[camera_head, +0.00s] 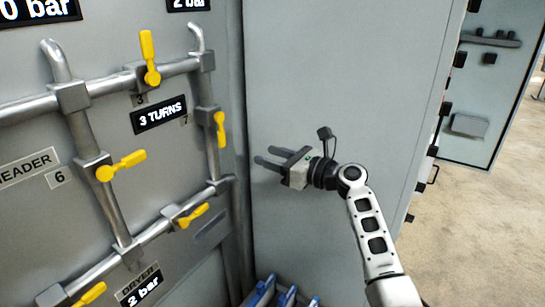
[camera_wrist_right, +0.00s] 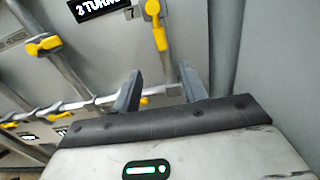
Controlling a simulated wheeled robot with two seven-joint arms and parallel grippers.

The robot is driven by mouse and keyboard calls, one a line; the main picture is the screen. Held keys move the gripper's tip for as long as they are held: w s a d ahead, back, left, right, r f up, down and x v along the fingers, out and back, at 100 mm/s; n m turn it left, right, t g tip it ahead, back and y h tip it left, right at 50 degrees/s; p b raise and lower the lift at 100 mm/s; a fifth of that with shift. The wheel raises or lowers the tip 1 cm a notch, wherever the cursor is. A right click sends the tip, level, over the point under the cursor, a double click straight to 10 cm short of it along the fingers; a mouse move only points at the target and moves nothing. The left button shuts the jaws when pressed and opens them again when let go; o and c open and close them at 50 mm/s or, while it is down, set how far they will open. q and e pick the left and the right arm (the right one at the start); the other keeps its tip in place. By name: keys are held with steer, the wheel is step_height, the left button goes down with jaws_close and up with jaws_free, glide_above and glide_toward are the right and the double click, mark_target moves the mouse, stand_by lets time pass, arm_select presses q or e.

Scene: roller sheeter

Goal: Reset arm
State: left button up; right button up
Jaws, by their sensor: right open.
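My right gripper (camera_head: 265,156) is open and empty in front of the grey cabinet side, to the right of the piping. Its two fingers point left toward the pipe panel. In the right wrist view the fingers (camera_wrist_right: 161,92) stand apart with nothing between them, and pipes and yellow handles lie beyond. My right arm (camera_head: 372,235) comes up from the bottom right. My left gripper is in neither view.
A grey panel carries metal pipes with several yellow valve handles, such as the handle (camera_head: 220,130) nearest the gripper. A "3 TURNS" display (camera_head: 159,115) sits among them. Blue objects (camera_head: 262,292) stand low at the bottom. Open floor (camera_head: 460,240) lies at the right.

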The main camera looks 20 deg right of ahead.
steer(key=s+f+n+g+h, duration=0.1)
steer(key=s+f+n+h, duration=0.1)
steer(key=s+f+n, duration=0.35)
steer(key=s+f+n+g+h, duration=0.1)
steer(key=s+f+n+h, duration=0.15)
steer(key=f, duration=0.65)
steer(key=s+f+n+g+h, duration=0.1)
steer(key=s+f+n+h, duration=0.2)
steer(key=f, duration=0.4)
steer(key=s+a+f+n, duration=0.2)
steer(key=s+f+n, duration=0.1)
steer(key=s+n, duration=0.7)
steer(key=s+a+f+n+g+h, duration=0.1)
steer(key=s+f+n, duration=0.3)
steer(key=s+n, duration=0.6)
steer(key=s+a, duration=0.1)
steer(key=s, duration=0.2)
steer(key=shift+a+f, duration=0.15)
steer(key=shift+f, duration=0.15)
steer(key=shift+s, duration=0.1)
